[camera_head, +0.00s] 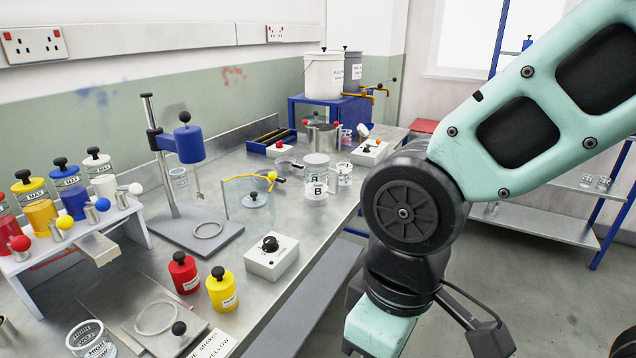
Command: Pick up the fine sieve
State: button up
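A small grey round pan-like piece (287,164) sits on the bench in the middle, behind the clear jug. It may be the fine sieve, but its mesh is too small to make out and I cannot be sure. My arm comes down from the upper right and bends in front of the bench's right edge. Its lower end runs out of the bottom of the picture.
The bench (330,222) holds a blue-headed stand (188,145), a clear jug (317,180), a white control box (272,257), red (184,273) and yellow (222,290) bottles, and a rack of colour bottles (75,250). Open floor lies right, before a blue-framed shelf (545,224).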

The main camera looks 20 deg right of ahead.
aim_at(285, 164)
jog(key=i+l+u, duration=0.1)
jog(key=u, duration=0.35)
jog(key=i+l+u, duration=0.1)
jog(key=u, duration=0.35)
jog(key=i+l+u, duration=0.1)
jog(key=l, duration=0.25)
jog(key=i+l+u, duration=0.15)
jog(key=l, duration=0.25)
jog(key=i+l+u, duration=0.1)
jog(key=l, duration=0.3)
jog(key=i+l+u, duration=0.1)
jog(key=l, duration=0.3)
jog(key=i+l, duration=0.25)
jog(key=i+j, duration=0.1)
jog(key=i, duration=0.2)
